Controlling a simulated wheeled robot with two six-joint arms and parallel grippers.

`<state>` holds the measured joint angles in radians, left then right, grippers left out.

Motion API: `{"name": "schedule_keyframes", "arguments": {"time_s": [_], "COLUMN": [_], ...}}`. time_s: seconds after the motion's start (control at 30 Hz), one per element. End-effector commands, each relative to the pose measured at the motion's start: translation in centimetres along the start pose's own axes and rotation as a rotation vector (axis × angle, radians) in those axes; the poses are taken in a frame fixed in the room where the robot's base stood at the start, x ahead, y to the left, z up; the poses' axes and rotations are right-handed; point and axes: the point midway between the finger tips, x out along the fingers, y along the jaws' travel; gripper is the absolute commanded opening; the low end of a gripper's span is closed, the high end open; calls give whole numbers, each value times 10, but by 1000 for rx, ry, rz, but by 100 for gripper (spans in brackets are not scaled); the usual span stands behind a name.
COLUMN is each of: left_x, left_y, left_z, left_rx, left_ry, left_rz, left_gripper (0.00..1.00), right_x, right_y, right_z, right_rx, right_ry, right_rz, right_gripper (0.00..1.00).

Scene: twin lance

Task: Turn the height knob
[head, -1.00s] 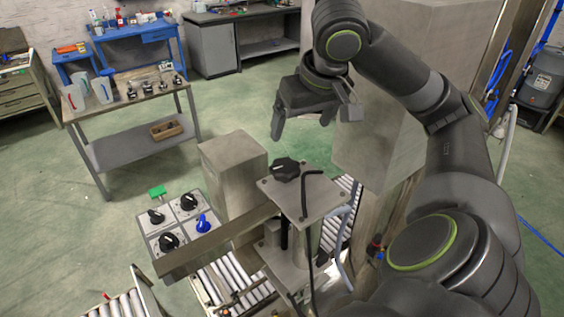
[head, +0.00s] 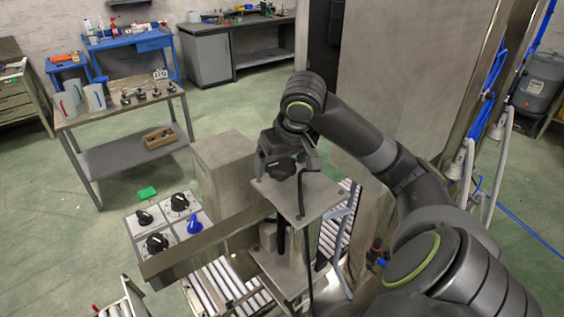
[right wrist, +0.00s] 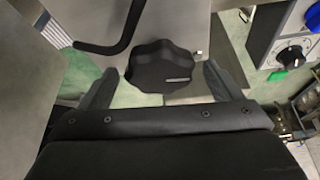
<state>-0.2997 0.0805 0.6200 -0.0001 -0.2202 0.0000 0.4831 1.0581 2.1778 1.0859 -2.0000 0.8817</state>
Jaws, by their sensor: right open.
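The height knob (head: 281,169) is a black lobed knob on top of a flat metal plate (head: 318,194) carried on a post. In the right wrist view the knob (right wrist: 162,66) shows whole, with a short white line on it. My right gripper (head: 288,158) is just above and behind the knob in the head view, partly hiding its surroundings. In the right wrist view the fingers of my right gripper (right wrist: 159,74) are open, one on each side of the knob, with gaps visible. My left gripper is not in view.
A bent black rod (head: 301,190) rises beside the knob. A panel with several black knobs and a blue one (head: 195,225) is at the left. A grey box (head: 222,165) and a large metal cabinet (head: 385,90) flank the post. A roller conveyor (head: 222,283) runs below.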

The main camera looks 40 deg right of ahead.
Motion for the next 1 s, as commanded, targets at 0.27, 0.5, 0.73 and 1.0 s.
{"name": "schedule_keyframes", "arguments": {"time_s": [0.27,0.5,0.73,1.0], "left_x": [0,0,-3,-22], "left_y": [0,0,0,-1], "left_z": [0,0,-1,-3], "left_rx": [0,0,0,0], "left_ry": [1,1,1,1], "left_rz": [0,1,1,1], "left_gripper": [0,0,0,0], "right_x": [0,0,-2,-4], "right_y": [0,0,1,2], "right_z": [0,0,0,-1], "right_rx": [0,0,-14,-121], "right_ry": [0,0,0,-3], "right_rz": [0,0,-4,-47], "right_gripper": [74,42,41,41]}}
